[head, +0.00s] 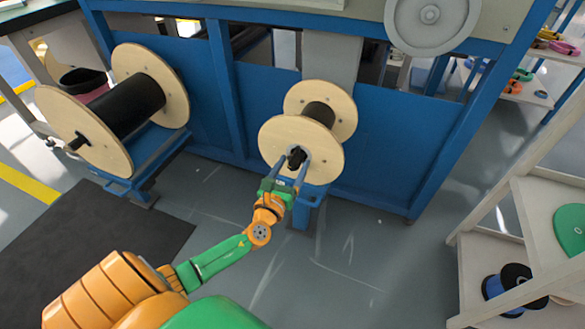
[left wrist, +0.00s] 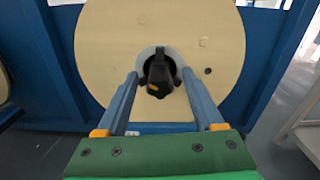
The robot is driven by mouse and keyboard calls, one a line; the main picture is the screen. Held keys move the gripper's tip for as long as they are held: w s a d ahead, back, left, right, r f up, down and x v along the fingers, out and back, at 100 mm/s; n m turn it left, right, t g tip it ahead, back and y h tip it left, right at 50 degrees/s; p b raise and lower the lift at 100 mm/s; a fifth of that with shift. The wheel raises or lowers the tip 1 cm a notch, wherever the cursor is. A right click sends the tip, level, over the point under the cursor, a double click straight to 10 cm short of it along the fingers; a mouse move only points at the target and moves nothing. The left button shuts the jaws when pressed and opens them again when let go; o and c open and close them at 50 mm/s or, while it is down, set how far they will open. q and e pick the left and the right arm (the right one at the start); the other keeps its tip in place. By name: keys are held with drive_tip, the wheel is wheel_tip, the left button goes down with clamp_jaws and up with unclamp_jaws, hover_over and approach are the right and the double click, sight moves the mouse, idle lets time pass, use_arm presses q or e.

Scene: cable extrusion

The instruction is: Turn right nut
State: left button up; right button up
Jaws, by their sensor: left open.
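The right nut (head: 296,157) is a black lobed knob at the centre of the smaller wooden spool (head: 324,137). It also shows in the left wrist view (left wrist: 158,74), in front of a pale ring, with a small orange mark on it. My left gripper (head: 290,168) is open, its two blue fingers pointing at the spool face. In the left wrist view the fingertips (left wrist: 160,78) stand on either side of the nut, with a visible gap on each side. I cannot tell whether the tips reach as deep as the nut. My right gripper is not in view.
A larger spool (head: 85,130) with black cable and its own black nut (head: 77,143) stands at the left. A blue machine frame (head: 385,150) is behind the spools. White shelves (head: 500,235) stand at the right. The grey floor (head: 350,255) between is clear.

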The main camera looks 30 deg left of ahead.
use_arm(q)
drive_tip(key=shift+w, duration=0.1)
clamp_jaws()
